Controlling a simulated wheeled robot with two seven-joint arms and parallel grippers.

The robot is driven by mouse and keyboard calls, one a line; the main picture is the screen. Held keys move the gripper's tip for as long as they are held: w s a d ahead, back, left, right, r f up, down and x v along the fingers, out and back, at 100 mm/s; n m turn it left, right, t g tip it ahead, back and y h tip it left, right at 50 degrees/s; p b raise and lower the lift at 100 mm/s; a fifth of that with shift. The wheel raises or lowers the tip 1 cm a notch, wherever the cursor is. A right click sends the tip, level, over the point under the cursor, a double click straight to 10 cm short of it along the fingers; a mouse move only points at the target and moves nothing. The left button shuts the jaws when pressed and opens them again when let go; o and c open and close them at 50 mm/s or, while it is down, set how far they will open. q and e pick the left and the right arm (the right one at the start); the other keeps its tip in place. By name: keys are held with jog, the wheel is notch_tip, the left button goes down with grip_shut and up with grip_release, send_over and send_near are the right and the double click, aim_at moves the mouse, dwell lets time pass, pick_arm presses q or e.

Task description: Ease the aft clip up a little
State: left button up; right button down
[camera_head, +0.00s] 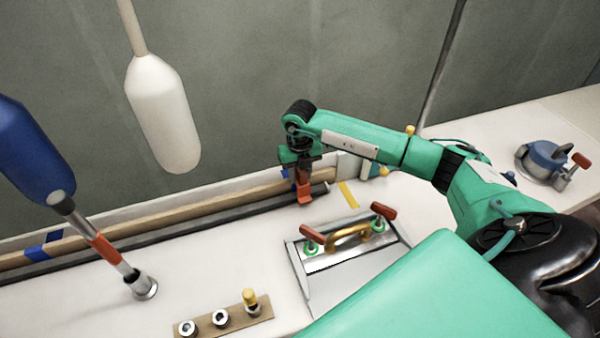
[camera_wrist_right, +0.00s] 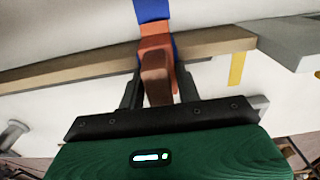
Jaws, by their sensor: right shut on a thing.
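The clip (camera_head: 305,193) is orange-red and sits at the right end of the long wooden strip (camera_head: 150,216). My right gripper (camera_head: 302,177) comes down on it from above and is shut on it. In the right wrist view the clip (camera_wrist_right: 156,46) stands between the two dark fingers, over the wooden strip (camera_wrist_right: 80,80), with blue tape (camera_wrist_right: 152,10) beyond it. Whether the clip is clear of the strip I cannot tell. My left gripper is not in view.
A pale panel with a brass handle (camera_head: 348,238) and two red-topped knobs lies just right of the clip. A wooden block (camera_head: 236,321) with several fittings is in front. A white fender (camera_head: 162,115) hangs at the left, near a blue one (camera_head: 30,150).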

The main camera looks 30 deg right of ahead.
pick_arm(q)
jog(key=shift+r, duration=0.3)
pick_arm(e)
jog(key=shift+w+r, duration=0.1)
jog(key=shift+r, duration=0.6)
jog(key=c, duration=0.9)
grip_release()
jog(key=shift+f, duration=0.1)
pick_arm(q)
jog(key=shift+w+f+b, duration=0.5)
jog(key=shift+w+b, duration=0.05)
jog(key=shift+b, duration=0.05)
pick_arm(e)
notch_tip(320, 180, up, 14)
